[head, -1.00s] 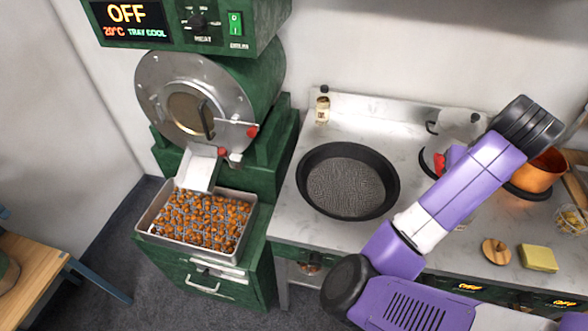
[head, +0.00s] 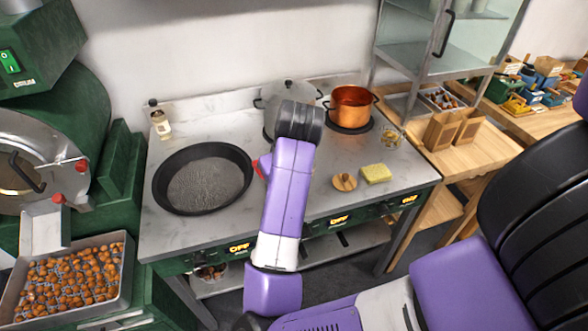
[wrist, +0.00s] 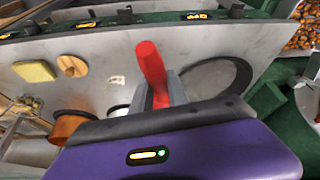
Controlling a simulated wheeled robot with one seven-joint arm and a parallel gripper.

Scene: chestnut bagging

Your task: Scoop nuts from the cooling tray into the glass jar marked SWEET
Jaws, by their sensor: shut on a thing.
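The cooling tray (head: 127,284) holds many brown nuts under the roaster at the lower left of the head view. Its nuts also show at the top right of the wrist view. My gripper (wrist: 156,88) is shut on a red handle (wrist: 151,68), which stands up between the fingers in the wrist view. What the handle belongs to is hidden by the gripper. A bit of the red handle (head: 262,167) shows beside my arm in the head view, above the worktop to the right of the black pan. I cannot make out a jar marked SWEET.
The black pan (head: 205,178) lies on the worktop. A grey pot (head: 270,100) is partly behind my arm, with a copper pot (head: 352,106) to its right. A yellow sponge (head: 376,173) and a wooden disc (head: 343,182) lie in front. Paper bags (head: 440,130) stand on the right table.

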